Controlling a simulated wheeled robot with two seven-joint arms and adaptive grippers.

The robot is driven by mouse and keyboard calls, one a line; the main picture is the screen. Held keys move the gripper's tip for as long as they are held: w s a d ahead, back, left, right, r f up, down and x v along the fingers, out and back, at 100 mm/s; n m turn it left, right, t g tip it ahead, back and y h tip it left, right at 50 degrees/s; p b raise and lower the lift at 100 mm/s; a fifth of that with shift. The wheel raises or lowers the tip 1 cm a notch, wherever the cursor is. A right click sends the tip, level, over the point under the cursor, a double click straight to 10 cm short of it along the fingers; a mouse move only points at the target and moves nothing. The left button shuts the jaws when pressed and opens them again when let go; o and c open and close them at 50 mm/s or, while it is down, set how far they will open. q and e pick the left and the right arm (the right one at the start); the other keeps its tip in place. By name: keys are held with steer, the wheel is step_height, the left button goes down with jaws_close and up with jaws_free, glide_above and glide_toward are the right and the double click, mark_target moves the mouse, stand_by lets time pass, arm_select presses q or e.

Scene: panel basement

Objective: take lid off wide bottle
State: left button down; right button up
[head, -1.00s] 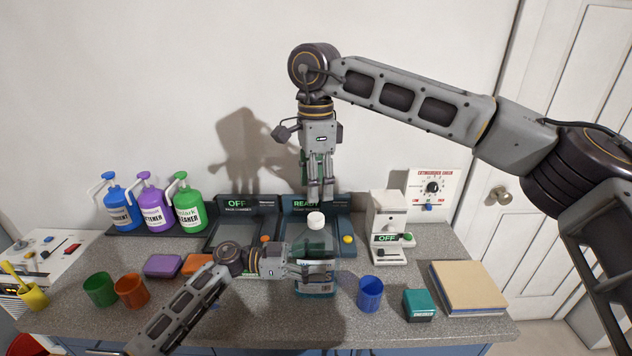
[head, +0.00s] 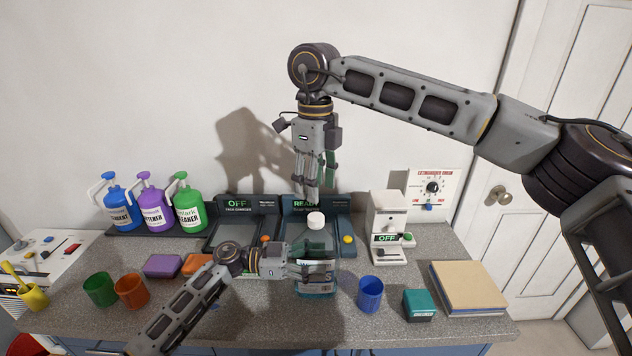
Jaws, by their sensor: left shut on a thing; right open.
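The wide bottle (head: 318,241) is clear with teal liquid low in it and stands upright on the counter. Its white lid (head: 315,220) is on top. My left gripper (head: 300,265) is shut on the bottle's body from the left; its fingers cover part of the label. My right gripper (head: 313,192) points down above the lid, open and empty, with a small gap between its fingertips and the lid.
A blue cup (head: 369,294), a teal box (head: 418,304) and a cardboard-coloured stack (head: 468,287) are to the right. A white machine marked OFF (head: 388,218) stands behind them. Green (head: 99,290) and orange (head: 131,291) cups, sponges and jugs are left.

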mark_target(316, 216)
steer(key=m, duration=1)
steer(key=shift+m, duration=0.4)
steer(key=m, duration=0.7)
steer(key=shift+m, duration=0.4)
steer(key=m, duration=0.3)
steer(key=shift+m, duration=0.4)
steer(key=m, duration=0.7)
steer(key=shift+f, duration=0.1)
steer(key=shift+f, duration=3.95)
